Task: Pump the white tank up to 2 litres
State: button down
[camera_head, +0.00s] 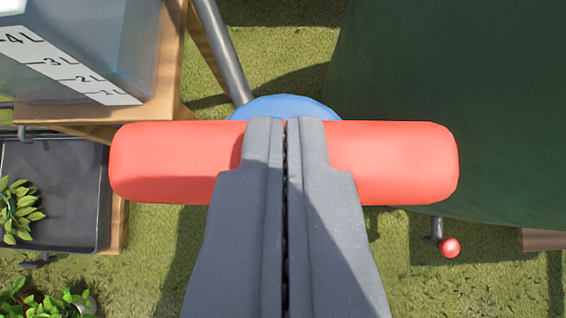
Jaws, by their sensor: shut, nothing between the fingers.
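A red bar-shaped pump handle (170,162) lies across the middle of the view, with a blue round part (283,105) just behind it. My gripper (286,122) is shut, its two grey fingers pressed together with nothing between them. The fingertips overlap the middle of the red handle in the picture; I cannot tell whether they touch it. A translucent tank (115,45) with a white litre scale (65,68) stands on a wooden stand at the top left. The scale reads 1L to 4L; the water level is not clear.
A large dark green tank (440,100) fills the right side. A small red-knobbed lever (449,247) sits below it. A black planter (60,190) with green leaves is at the left. A grey pipe (222,50) rises behind the handle. Grass shows between them.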

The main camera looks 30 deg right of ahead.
notch_tip(320, 180, up, 4)
jog(key=p, duration=0.2)
jog(key=shift+f+p, duration=0.1)
jog(key=shift+p, duration=0.25)
jog(key=p+v, duration=0.2)
jog(key=v, duration=0.8)
jog(key=shift+w, duration=0.1)
dwell(0.8)
